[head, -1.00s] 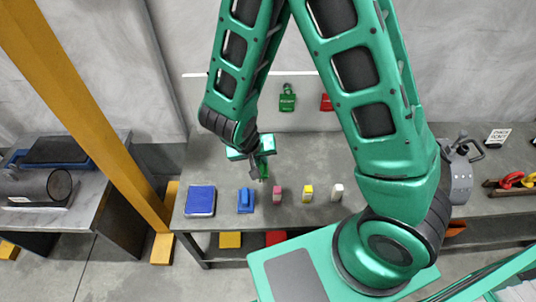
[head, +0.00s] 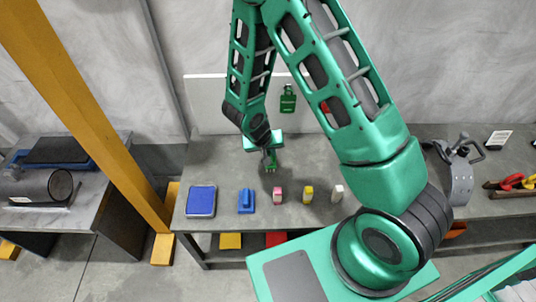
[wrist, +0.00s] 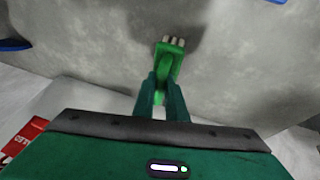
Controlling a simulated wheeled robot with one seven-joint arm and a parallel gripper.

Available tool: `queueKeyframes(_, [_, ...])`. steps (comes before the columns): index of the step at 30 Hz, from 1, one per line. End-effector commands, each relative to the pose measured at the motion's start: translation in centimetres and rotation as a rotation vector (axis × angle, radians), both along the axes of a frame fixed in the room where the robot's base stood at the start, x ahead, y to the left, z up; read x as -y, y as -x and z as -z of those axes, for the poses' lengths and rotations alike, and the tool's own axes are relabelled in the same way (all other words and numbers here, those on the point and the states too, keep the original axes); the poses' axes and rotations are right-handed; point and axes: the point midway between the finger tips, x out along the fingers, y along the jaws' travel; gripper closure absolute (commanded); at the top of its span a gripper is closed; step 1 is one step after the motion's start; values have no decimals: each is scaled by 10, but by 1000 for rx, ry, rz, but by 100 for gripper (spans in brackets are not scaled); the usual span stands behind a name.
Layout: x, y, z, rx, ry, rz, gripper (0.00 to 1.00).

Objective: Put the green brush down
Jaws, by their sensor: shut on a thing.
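The green brush (wrist: 170,62) is between my gripper's fingers in the wrist view, with pale bristle tufts at its far end. In the head view the green brush (head: 271,163) hangs below my gripper (head: 269,156), above the grey table (head: 225,160) behind the row of small objects. My gripper (wrist: 161,98) is shut on the brush. The wrist view shows bare grey surface beyond the bristles. I cannot tell whether the brush touches the table.
A blue-topped pad (head: 201,201), a blue block (head: 245,201), a pink block (head: 278,195), a yellow block (head: 308,194) and a white block (head: 337,193) stand along the table's front. A green tag (head: 288,99) hangs on the white board behind. Bare tabletop lies behind the row.

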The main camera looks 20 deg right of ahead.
Motion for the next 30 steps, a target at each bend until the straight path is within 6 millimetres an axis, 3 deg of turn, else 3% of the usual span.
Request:
queueKeyframes(3, [0, 0, 11, -1, 1, 0, 100])
queueKeyframes(13, [0, 0, 13, 0, 0, -1, 100])
queueKeyframes(14, [-1, 0, 14, 1, 0, -1, 86])
queueKeyframes(16, [-1, 0, 13, 1, 0, -1, 70])
queueKeyframes(30, [-4, 2, 4, 2, -1, -3, 70])
